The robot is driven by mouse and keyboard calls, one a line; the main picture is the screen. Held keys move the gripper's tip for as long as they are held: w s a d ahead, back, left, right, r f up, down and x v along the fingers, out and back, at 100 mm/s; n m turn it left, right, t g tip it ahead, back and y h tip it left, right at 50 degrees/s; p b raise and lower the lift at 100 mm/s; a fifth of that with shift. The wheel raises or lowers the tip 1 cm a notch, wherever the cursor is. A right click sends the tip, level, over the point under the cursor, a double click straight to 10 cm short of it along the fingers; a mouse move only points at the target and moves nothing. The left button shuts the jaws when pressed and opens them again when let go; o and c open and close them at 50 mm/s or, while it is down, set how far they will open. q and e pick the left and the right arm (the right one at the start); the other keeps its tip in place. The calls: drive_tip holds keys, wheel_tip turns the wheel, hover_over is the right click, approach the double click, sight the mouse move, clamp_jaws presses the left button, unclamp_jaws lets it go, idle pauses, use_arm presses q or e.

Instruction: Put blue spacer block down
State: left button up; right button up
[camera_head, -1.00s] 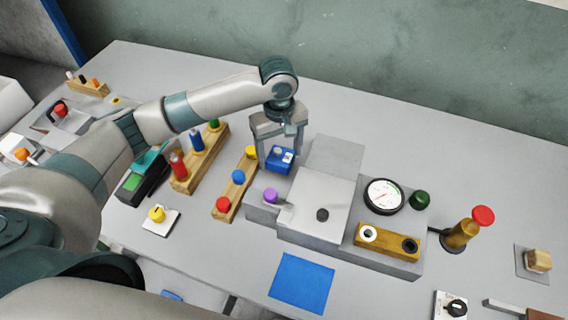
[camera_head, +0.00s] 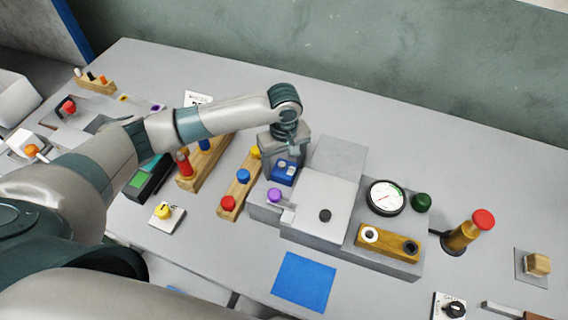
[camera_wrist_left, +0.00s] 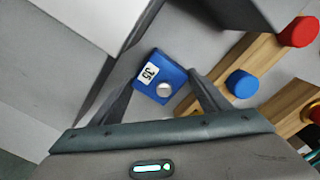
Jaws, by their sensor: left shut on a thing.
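The blue spacer block (camera_head: 284,174) has a white label and a pale round spot on top, and it also shows in the left wrist view (camera_wrist_left: 158,80). My left gripper (camera_head: 283,166) points down and is shut on the block, with a finger on each side of it. The block is at the left rear of the grey press (camera_head: 318,200); whether it touches the surface below is hidden. A flat blue square (camera_head: 304,282) lies bare on the table in front of the press. My right gripper is not in view.
A wooden rack with red, blue and yellow knobs (camera_head: 243,177) stands just left of the block. The press carries a purple knob (camera_head: 274,195) and a dial gauge (camera_head: 385,197). A red-topped brass handle (camera_head: 462,235) stands to the right. The table (camera_head: 440,150) behind the press is clear.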

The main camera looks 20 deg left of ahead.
sight(284, 163)
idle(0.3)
use_arm(q)
drive_tip(key=o, duration=1.4)
drive_tip(key=shift+f, duration=0.1)
drive_tip(key=shift+c, duration=0.2)
drive_tip(key=shift+r+b, duration=0.3)
drive_tip(key=shift+r, duration=0.35)
wheel_tip(284, 163, up, 9)
drive_tip(key=shift+r+b, duration=0.15)
drive_tip(key=shift+b, duration=1.05)
drive_tip(key=shift+r, duration=0.85)
